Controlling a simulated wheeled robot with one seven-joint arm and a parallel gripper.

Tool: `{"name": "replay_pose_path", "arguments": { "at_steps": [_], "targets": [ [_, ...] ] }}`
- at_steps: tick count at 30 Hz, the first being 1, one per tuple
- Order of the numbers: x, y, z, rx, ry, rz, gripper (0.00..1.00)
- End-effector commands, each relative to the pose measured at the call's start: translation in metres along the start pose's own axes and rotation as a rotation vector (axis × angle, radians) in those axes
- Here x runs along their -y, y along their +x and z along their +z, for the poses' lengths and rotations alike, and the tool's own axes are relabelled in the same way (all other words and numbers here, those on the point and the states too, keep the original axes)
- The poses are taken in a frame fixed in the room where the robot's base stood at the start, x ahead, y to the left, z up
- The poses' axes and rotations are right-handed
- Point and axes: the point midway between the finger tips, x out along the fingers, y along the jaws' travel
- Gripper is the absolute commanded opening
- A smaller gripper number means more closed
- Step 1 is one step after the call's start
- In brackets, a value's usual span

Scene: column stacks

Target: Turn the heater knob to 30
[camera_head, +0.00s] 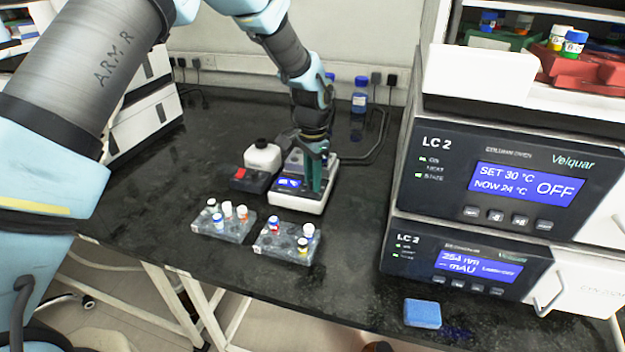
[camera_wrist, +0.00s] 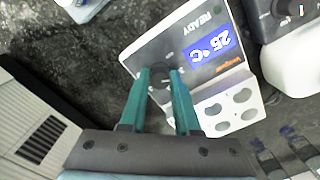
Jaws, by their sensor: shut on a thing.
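The heater (camera_head: 296,203) is a small white unit with a dark front panel and a lit blue display, on the black bench. In the wrist view the heater (camera_wrist: 150,42) is upside down; its display (camera_wrist: 209,54) reads 25 °C, with READY beside it. A dark round knob (camera_wrist: 161,80) is on its panel. My gripper (camera_head: 314,187) reaches down onto the front right of the heater. In the wrist view my gripper (camera_wrist: 161,74) has its green fingers on either side of the knob, shut on it. The head view hides the knob behind the fingers.
Two vial racks (camera_head: 222,226) (camera_head: 286,245) stand in front of the heater. The column oven (camera_head: 490,180) at right shows SET 30 °C, NOW 24 °C, OFF. A blue block (camera_head: 422,313) lies near the front edge.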

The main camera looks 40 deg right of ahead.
Motion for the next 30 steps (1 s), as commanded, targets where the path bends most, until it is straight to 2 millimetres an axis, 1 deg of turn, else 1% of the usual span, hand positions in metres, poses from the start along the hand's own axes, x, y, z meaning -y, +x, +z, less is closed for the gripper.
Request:
{"name": "replay_pose_path", "arguments": {
  "at_steps": [9, 22, 23, 30],
  "targets": [
    [0.0007, -0.0010, -0.0007, -0.002, 0.083, -0.001, 0.00],
    [0.0006, -0.0011, -0.0009, -0.003, 0.091, -0.001, 0.00],
    [0.0006, -0.0011, -0.0009, -0.003, 0.091, -0.001, 0.32],
    [0.0004, -0.0006, -0.0005, -0.001, 0.091, -0.001, 0.59]
  ]
}}
